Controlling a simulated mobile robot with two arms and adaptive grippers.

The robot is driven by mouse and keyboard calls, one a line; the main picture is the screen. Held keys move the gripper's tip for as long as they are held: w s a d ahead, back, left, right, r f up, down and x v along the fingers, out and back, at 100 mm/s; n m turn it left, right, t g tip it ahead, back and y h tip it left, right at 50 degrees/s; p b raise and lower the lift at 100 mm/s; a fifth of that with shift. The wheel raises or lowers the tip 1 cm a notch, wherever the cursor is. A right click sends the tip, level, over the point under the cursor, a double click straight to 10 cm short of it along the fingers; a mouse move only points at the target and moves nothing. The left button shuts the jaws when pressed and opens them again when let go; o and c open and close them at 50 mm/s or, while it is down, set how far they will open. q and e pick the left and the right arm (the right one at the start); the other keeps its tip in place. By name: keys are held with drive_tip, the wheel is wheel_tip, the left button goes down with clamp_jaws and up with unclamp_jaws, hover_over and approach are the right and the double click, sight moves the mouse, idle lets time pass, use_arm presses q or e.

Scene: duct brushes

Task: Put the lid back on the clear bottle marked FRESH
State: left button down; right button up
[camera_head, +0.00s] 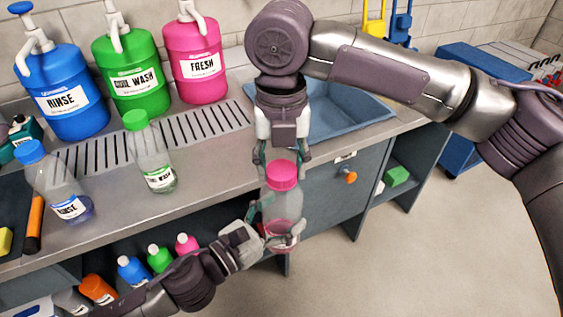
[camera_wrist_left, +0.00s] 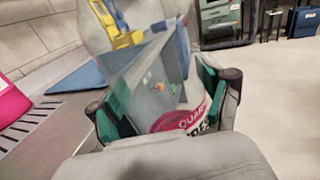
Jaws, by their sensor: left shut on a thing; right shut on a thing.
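A clear bottle (camera_head: 286,208) is held upright over the floor in front of the counter edge. My left gripper (camera_head: 272,226) is shut around its body. In the left wrist view, the clear bottle (camera_wrist_left: 150,75) fills the space between my left fingers (camera_wrist_left: 160,112). A pink and white label (camera_wrist_left: 188,120) shows low on it, partly hidden, with letters like "QUA"; I cannot read FRESH there. A pink lid (camera_head: 283,175) sits at the bottle's mouth. My right gripper (camera_head: 282,155) points down from above, shut on the lid. I cannot tell whether the lid is screwed down.
Blue RINSE (camera_head: 66,105), green (camera_head: 133,80) and pink FRESH (camera_head: 197,65) jugs stand along the wall. A green-capped bottle (camera_head: 150,155) and a blue-capped RINSE bottle (camera_head: 60,185) stand on the counter. A blue sink (camera_head: 345,115) lies behind my right gripper. Small capped bottles sit below.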

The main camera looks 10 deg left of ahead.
drive_tip(key=m, duration=1.6)
drive_tip(key=shift+m, duration=0.3)
drive_tip(key=m, duration=0.4)
drive_tip(key=shift+f, duration=0.1)
drive_tip(key=m, duration=0.4)
drive_tip(key=shift+m, duration=0.4)
drive_tip(key=m, duration=0.4)
drive_tip(key=shift+m, duration=0.3)
drive_tip(key=m, duration=0.4)
drive_tip(key=o, duration=1.4)
drive_tip(key=shift+c, duration=0.2)
